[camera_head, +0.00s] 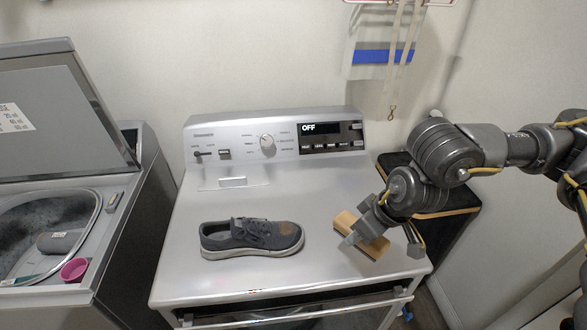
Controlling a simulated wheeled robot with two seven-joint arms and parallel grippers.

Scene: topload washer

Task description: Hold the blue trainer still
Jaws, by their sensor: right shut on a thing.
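The blue trainer (235,238), dark greyish-blue with a pale sole and a brown patch near the toe, lies upright on the silver machine's top (190,282). Its toe points right. My right gripper (352,237) is to the right of the toe, apart from the shoe. It is shut on a tan wooden block (374,245), maybe a brush, low over the machine's top; I cannot tell whether the block touches the surface. Part of the block is hidden by the gripper. My left gripper is not in view, and nothing of mine touches the trainer.
The machine's control panel (229,139) reads OFF at the back. An open topload washer (128,226) stands at the left with a grey lid (72,120) and a pink cup (74,270). A dark surface (394,166) lies behind my right arm. The top left of the trainer is clear.

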